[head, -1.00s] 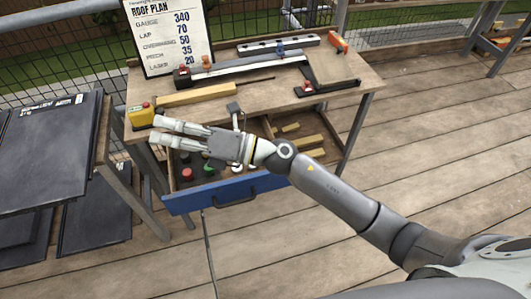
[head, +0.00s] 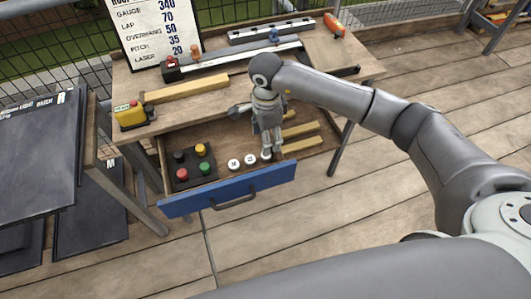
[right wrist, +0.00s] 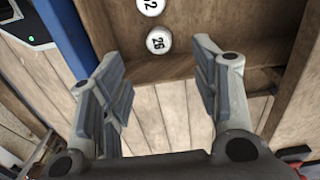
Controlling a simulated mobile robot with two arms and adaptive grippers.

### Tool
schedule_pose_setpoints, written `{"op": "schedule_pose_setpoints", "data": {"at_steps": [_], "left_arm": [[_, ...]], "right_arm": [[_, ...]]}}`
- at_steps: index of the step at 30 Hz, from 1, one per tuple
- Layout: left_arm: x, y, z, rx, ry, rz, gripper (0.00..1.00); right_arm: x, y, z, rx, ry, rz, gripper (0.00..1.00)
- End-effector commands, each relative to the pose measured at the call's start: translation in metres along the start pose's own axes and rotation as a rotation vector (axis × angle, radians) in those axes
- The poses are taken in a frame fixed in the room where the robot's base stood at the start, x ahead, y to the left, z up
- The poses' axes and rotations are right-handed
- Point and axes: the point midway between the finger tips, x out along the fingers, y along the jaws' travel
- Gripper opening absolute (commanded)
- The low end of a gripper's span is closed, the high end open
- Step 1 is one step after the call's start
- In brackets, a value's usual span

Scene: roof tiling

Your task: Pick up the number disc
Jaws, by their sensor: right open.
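Two white number discs, a left one (head: 234,164) and a right one (head: 251,159), lie in the open drawer. In the right wrist view, a disc marked 26 (right wrist: 158,40) lies near the top middle, and another disc (right wrist: 150,6), apparently marked 72, is cut by the top edge. My right gripper (head: 271,153) points down into the drawer, just right of the discs. In the right wrist view, its open, empty fingers (right wrist: 158,75) stand apart, with disc 26 beyond the gap between them. My left gripper is not in view.
The drawer has a blue front (head: 228,190). A dark tray with coloured knobs (head: 193,167) is left of the discs, and wooden strips (head: 302,136) lie right. A yellow box (head: 131,115) and wooden bar (head: 187,88) sit on the bench above.

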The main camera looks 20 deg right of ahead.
Motion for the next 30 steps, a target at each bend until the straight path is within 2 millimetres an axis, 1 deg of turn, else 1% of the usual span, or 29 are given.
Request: {"op": "schedule_pose_setpoints", "data": {"at_steps": [1, 3, 8, 10, 15, 18, 21, 27, 29, 30], "left_arm": [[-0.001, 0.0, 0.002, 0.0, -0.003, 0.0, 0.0], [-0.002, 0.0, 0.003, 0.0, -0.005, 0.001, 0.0], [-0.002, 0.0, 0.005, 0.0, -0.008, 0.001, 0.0], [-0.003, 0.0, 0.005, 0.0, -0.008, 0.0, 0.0], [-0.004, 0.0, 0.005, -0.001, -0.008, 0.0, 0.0], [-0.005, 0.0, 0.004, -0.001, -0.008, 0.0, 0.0], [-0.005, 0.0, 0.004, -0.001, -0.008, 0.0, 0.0], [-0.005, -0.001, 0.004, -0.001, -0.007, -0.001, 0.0], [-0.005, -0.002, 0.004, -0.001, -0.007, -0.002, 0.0], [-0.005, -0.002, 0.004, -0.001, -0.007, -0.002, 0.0]], "right_arm": [[0.008, 0.001, 0.0, 0.002, -0.001, 0.004, 0.56], [0.017, 0.001, 0.001, 0.001, -0.002, 0.002, 0.56], [0.028, 0.0, 0.001, 0.001, -0.004, 0.0, 0.56], [0.035, 0.001, 0.002, 0.001, -0.004, 0.003, 0.56], [0.062, 0.001, 0.002, 0.002, -0.005, 0.003, 0.56], [0.074, 0.0, 0.002, 0.001, -0.006, 0.001, 0.56], [0.079, 0.0, 0.002, 0.0, -0.005, 0.0, 0.56], [0.079, 0.0, 0.002, 0.0, -0.005, 0.0, 0.56], [0.079, 0.0, 0.002, 0.0, -0.005, -0.001, 0.5], [0.079, 0.0, 0.002, 0.0, -0.005, -0.001, 0.45]]}}
